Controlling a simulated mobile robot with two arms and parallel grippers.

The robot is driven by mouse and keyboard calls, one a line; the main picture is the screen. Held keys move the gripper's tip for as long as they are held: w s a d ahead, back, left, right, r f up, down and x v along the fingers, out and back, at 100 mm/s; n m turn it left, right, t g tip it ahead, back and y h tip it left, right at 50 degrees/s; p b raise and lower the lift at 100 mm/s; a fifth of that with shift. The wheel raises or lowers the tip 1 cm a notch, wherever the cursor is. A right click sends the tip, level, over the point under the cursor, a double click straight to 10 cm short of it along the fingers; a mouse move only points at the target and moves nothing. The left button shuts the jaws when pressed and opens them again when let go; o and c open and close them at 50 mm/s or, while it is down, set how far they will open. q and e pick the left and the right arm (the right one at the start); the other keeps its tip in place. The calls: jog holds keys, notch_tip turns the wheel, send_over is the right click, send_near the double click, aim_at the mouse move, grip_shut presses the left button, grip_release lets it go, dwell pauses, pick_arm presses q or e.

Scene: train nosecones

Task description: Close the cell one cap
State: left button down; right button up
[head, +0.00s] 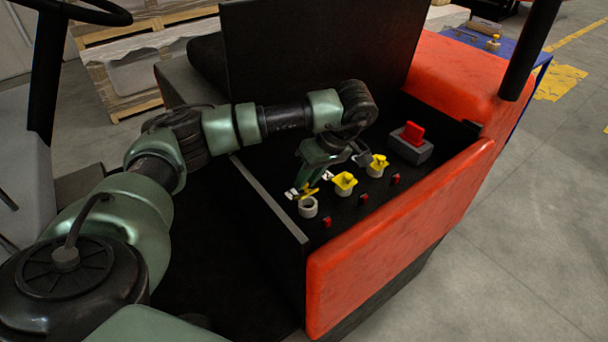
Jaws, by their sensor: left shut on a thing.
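My left gripper (309,185) reaches down into the open battery compartment from above. It is shut on a yellow cap (308,191), the cell one cap, at the front left end of the row. The cap looks tilted at the open pale grey cell neck (308,208); the neck's rim shows just below it. Whether cap and neck touch, I cannot tell. The other yellow caps, a middle one (344,184) and a far one (377,166), sit along the same row to the right. My right gripper is not in view.
Red terminal pieces (363,199) line the battery top beside the caps. A grey connector with a red handle (413,133) stands at the far end. The black compartment wall (270,200) and orange side panel (400,235) border the space; the raised black lid (310,50) stands behind.

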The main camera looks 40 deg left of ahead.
pick_arm(q)
jog(key=shift+s+d+t+y+p, duration=0.15)
jog(key=shift+d+t+y+p, duration=0.15)
jog(key=shift+d+y+p, duration=0.5)
jog(key=shift+s+d+f+n+y+p, duration=0.15)
jog(key=shift+f+n+y+p, duration=0.25)
jog(key=shift+y, duration=0.6)
jog(key=c, duration=1.3)
grip_release()
jog(key=shift+d, duration=0.1)
jog(key=p+v, duration=0.1)
jog(key=v, duration=0.6)
jog(key=shift+d+r, duration=0.25)
jog(key=shift+r, duration=0.05)
